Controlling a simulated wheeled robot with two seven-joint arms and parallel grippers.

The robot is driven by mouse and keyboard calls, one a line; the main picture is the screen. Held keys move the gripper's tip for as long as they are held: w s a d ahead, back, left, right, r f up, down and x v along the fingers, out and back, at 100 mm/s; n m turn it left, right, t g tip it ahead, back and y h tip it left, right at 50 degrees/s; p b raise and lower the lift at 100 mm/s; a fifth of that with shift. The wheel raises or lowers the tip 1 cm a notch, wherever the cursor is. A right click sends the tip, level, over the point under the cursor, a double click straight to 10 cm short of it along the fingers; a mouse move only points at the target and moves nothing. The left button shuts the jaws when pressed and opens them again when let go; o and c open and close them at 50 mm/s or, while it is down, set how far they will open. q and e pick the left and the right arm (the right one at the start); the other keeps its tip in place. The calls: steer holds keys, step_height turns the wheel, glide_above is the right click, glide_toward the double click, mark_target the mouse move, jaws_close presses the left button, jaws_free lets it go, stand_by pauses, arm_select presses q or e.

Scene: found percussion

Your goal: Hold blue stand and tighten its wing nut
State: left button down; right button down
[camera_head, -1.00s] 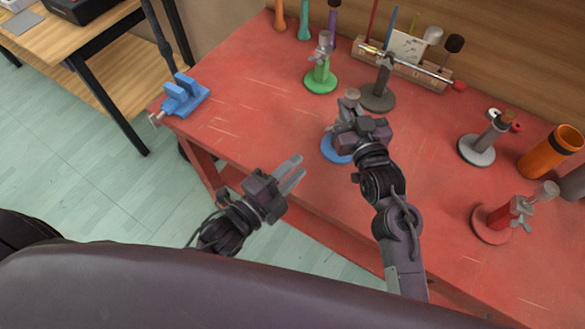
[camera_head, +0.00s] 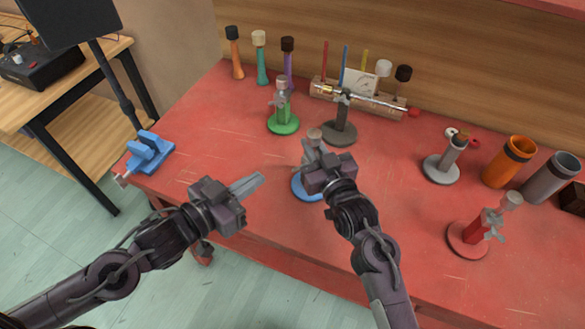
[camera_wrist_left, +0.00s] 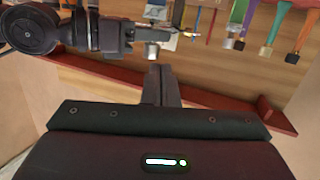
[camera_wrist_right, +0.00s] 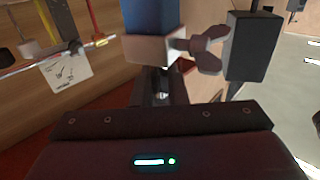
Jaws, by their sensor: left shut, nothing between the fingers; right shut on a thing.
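The blue stand (camera_head: 303,188) is on the red table, its round blue base showing and its post mostly hidden behind my right gripper. My right gripper (camera_head: 314,163) is shut on the stand. In the right wrist view its blue post (camera_wrist_right: 150,15), a pale collar and the wing nut (camera_wrist_right: 208,47) show just beyond the fingers. My left gripper (camera_head: 246,185) is shut and empty, left of the stand and apart from it, fingers pointing toward it. The shut fingers also show in the left wrist view (camera_wrist_left: 160,85).
A green stand (camera_head: 284,124) and a dark stand (camera_head: 340,133) holding a rod are behind. A grey stand (camera_head: 441,170) and a red stand (camera_head: 468,238) are to the right. A blue clamp (camera_head: 150,152) sits at the left table edge. Table around the blue stand is clear.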

arm_select(q)
steer(key=w+d+f+n+g, duration=0.1)
steer(key=w+d+f+n, duration=0.2)
steer(key=w+d, duration=0.3)
steer(key=shift+w+d+f+n, duration=0.25)
steer(key=shift+d+f+n, duration=0.05)
steer(key=shift+d+n, duration=0.45)
stand_by(0.4)
